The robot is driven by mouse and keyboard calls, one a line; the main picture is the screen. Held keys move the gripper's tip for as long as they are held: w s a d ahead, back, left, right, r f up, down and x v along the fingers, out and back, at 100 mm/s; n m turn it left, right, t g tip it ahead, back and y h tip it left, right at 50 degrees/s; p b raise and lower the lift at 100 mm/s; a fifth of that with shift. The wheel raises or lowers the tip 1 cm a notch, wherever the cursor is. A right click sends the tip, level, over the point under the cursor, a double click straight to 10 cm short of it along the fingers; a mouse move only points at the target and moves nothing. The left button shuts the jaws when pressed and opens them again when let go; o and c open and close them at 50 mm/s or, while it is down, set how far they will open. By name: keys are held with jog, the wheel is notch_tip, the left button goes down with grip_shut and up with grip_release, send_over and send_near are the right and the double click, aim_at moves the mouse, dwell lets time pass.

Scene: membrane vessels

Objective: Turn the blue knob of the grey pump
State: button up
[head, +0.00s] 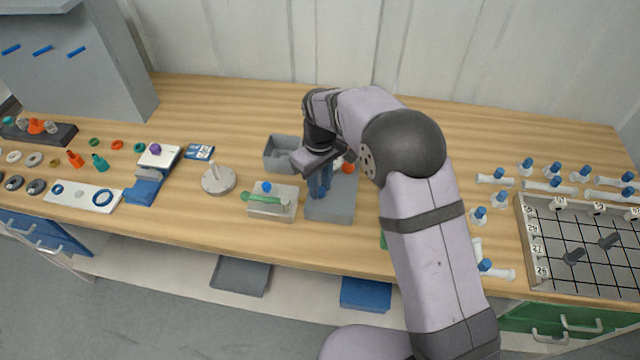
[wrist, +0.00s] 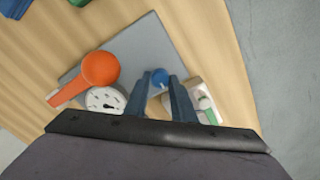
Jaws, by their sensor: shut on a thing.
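The grey pump (head: 332,210) stands near the front of the bench, partly hidden under my gripper (head: 319,192). In the wrist view its grey body (wrist: 150,35) carries an orange ball-ended lever (wrist: 99,69) and a white dial with a black pointer (wrist: 105,100). The blue knob (wrist: 159,77) sits between the tips of my gripper's blue fingers (wrist: 161,82), which are shut on it. In the head view the fingers point down at the pump, and the knob is hidden. A bit of the orange lever (head: 348,168) shows beside the wrist.
A pale block with a green lever and its own blue knob (head: 267,187) stands close to the pump's left. A grey open bin (head: 282,155) is behind it. A round grey device (head: 217,179) is further left. Blue-capped vessels (head: 497,178) and a gridded tray (head: 575,278) are at right.

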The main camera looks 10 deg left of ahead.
aim_at(320, 189)
jog(key=shift+r+n, duration=0.1)
jog(key=shift+n, duration=0.4)
jog(key=o, duration=1.1)
jog(key=shift+c, duration=0.2)
jog(key=shift+r+b, duration=1.2)
jog(key=shift+r, duration=2.45)
